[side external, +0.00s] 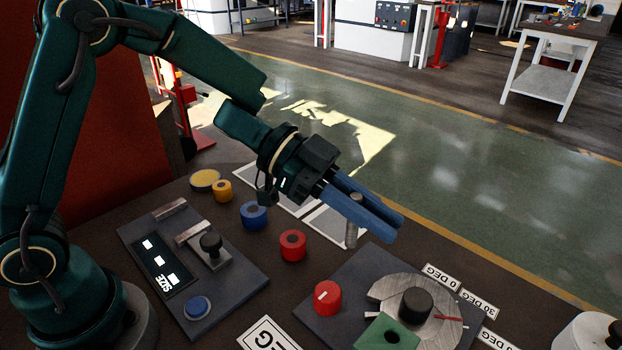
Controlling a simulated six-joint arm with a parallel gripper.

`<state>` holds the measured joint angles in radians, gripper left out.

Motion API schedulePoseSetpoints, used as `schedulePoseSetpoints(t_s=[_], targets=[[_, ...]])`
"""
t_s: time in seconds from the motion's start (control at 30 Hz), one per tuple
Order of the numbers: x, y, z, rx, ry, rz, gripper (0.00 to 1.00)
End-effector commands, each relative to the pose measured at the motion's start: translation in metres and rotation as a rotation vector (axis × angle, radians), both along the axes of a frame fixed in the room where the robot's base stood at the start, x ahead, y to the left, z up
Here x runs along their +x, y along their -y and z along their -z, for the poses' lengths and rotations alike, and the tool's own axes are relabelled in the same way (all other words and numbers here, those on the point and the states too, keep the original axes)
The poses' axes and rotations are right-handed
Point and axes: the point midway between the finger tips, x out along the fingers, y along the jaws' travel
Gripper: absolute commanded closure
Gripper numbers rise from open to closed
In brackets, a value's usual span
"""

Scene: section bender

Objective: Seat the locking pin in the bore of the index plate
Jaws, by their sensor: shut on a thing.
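My gripper (394,227) has long blue fingers shut on a grey metal locking pin (351,236). The pin hangs roughly upright, a little tilted, below the fingers, partway along their length; its upper part is partly hidden by them. The index plate (447,307) is a round grey metal plate with a black knob (415,304), on a dark base at the lower right. A green block (378,338) with a dark round hole lies at its front, cut by the picture's lower edge. I cannot tell whether this hole is the bore. The pin appears apart from the plate, up and left of it.
A red knob (327,297) stands left of the plate. Red (292,255), blue (253,220) and orange (222,194) rings stand in a row. A dark panel (245,286) with a black-knobbed slide is at left. Angle labels (440,276) lie behind the plate. A white container (578,334) is far right.

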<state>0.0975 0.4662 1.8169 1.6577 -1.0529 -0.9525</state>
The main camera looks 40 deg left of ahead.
Motion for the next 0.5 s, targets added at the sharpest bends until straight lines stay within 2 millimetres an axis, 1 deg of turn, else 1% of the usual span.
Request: schedulePoseSetpoints(t_s=[0.03, 0.3, 0.4, 0.5], targets=[[-0.005, 0.010, 0.006, 0.000, -0.007, 0.007, 1.00], [-0.023, 0.066, 0.042, 0.003, -0.008, 0.008, 1.00], [-0.029, 0.083, 0.054, 0.004, -0.007, 0.006, 1.00], [-0.032, 0.095, 0.060, 0.002, -0.005, 0.005, 1.00]])
